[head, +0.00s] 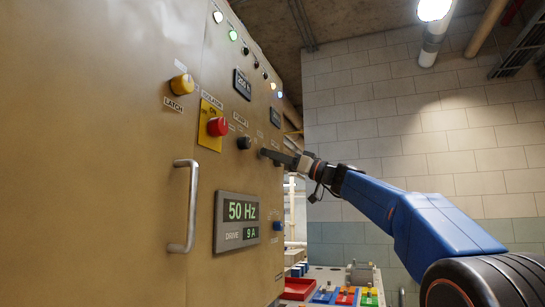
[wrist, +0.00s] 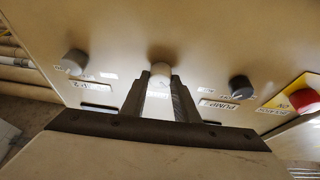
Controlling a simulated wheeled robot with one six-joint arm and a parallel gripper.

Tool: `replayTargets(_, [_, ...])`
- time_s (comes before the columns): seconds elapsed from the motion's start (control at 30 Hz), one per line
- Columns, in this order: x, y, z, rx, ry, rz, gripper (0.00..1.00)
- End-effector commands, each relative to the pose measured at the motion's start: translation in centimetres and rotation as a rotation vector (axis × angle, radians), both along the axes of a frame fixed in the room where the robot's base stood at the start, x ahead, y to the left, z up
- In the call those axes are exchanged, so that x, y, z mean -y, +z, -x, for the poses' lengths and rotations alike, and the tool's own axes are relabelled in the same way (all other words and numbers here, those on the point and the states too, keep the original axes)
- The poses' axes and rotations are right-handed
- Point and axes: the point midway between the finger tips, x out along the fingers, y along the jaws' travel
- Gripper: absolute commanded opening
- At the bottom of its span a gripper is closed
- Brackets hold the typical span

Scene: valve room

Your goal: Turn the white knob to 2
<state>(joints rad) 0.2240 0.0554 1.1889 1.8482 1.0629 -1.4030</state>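The white knob (wrist: 160,72) stands on the tan panel, straight ahead in the wrist view. My gripper (wrist: 161,80) has one dark finger on each side of it, and the gap between the fingertips looks about as wide as the knob. The fingers appear closed on its sides, though the contact itself is too small to see. In the head view my gripper (head: 268,154) reaches the panel face right of the black knob (head: 244,143), and the white knob is hidden there. I cannot read the white knob's pointer or scale marks.
Beside the white knob in the wrist view are a grey knob (wrist: 74,62) and a black knob labelled PUMP. A red knob (head: 217,126) on a yellow plate, a yellow knob (head: 182,84), a handle (head: 187,205) and a 50 Hz display (head: 237,221) are on the panel.

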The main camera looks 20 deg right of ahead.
Motion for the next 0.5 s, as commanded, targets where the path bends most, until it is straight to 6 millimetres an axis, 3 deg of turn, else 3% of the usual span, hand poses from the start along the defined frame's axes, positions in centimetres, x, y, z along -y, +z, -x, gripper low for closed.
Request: replayTargets(0.5, [-0.10, 0.04, 0.15, -0.112, 0.000, -0.082, 0.05])
